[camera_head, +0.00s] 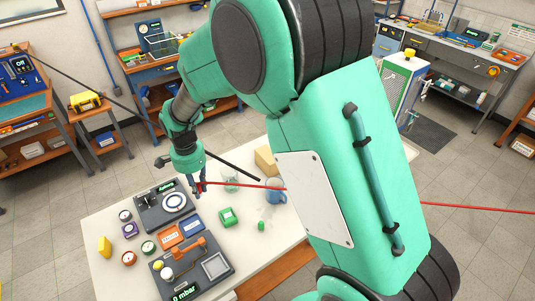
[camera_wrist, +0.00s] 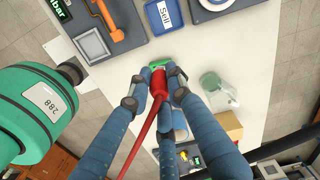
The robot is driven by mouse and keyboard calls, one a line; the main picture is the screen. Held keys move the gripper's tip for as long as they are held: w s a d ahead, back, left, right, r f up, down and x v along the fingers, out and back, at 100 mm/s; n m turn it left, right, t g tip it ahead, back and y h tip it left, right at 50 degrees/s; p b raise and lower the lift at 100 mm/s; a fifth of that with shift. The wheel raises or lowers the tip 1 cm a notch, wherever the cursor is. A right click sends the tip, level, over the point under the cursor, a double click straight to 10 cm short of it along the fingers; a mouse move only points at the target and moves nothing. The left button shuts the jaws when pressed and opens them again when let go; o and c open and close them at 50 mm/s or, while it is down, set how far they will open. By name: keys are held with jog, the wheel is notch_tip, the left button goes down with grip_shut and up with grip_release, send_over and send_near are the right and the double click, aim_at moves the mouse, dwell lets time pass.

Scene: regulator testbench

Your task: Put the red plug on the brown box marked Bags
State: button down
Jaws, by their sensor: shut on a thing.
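My gripper (camera_head: 199,188) is shut on the red plug (camera_head: 203,184) above the white table, near its middle. In the wrist view my gripper's fingers (camera_wrist: 157,76) close around the red plug (camera_wrist: 157,84), and its red cable trails down the picture. In the head view the cable (camera_head: 475,208) runs off to the right, partly behind my arm. A tan-brown box (camera_head: 266,161) stands at the table's back, apart from the plug, partly hidden by my arm. It also shows in the wrist view (camera_wrist: 228,122). I cannot read any Bags label on it.
A glass beaker (camera_head: 230,178) and a blue mug (camera_head: 275,192) stand between gripper and box. A green block (camera_head: 229,217) lies nearby. Dark test units (camera_head: 163,206) and gauges (camera_head: 128,258) fill the table's left and front. Another brown box (camera_head: 522,147) is at the far right.

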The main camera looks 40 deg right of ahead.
jog(key=s+d+m+p, duration=0.3)
jog(key=d+m, duration=0.5)
jog(key=d, duration=2.3)
jog(key=f, duration=0.5)
jog(key=shift+w+f, duration=0.1)
jog(key=shift+w, duration=0.1)
send_over(268, 154)
jog(key=shift+f, duration=0.75)
jog(key=shift+f, duration=1.75)
jog(key=shift+f, duration=0.15)
